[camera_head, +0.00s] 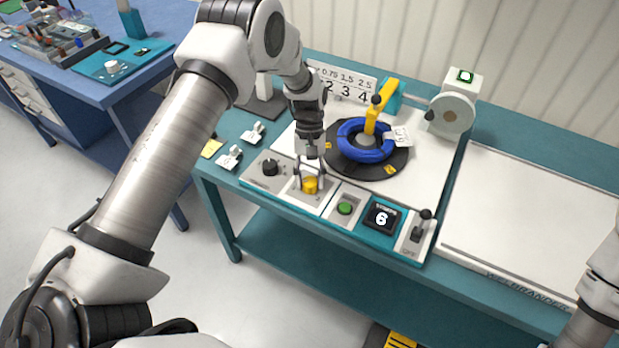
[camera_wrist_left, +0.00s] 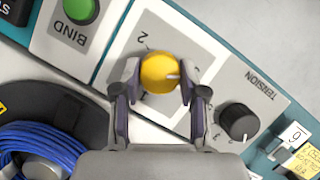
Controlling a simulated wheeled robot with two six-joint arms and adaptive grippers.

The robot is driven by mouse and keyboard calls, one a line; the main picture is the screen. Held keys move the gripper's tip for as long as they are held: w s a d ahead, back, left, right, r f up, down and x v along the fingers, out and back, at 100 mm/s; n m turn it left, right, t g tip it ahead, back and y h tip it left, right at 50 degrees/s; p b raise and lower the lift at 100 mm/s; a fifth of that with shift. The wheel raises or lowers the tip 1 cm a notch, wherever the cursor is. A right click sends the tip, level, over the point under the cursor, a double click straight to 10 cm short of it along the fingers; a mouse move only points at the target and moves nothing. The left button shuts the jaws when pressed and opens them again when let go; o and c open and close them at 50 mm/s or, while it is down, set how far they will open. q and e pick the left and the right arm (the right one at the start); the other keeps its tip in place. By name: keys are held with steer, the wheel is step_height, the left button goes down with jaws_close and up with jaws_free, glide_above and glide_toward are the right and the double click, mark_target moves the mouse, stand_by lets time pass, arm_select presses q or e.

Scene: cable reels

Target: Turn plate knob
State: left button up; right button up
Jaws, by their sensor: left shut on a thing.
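The yellow plate knob (camera_head: 310,186) sits on a pale panel at the front of the teal bench machine. In the left wrist view the knob (camera_wrist_left: 160,72) has a pale pointer mark towards its right side, and a "2" is printed beside it. My left gripper (camera_head: 311,178) comes down from above with its fingers on both sides of the knob. It is shut on the knob, with the fingertips (camera_wrist_left: 159,85) at its sides. My right gripper is out of the picture; only part of my right arm shows at the right edge.
A black tension knob (camera_head: 270,167) is to the left. A green bind button (camera_head: 345,208), a display reading 6 (camera_head: 381,217) and a lever switch (camera_head: 421,225) are to the right. Behind, a blue cable coil (camera_head: 366,140) lies on a black turntable (camera_head: 398,165). A white board (camera_head: 530,220) lies right.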

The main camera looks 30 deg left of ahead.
arm_select(q)
steer(key=shift+s, duration=0.1)
stand_by(0.4)
steer(key=o, duration=1.1)
steer(key=shift+o, duration=0.2)
steer(key=v, duration=1.2)
steer(key=shift+w, duration=0.2)
steer(key=shift+f, duration=0.15)
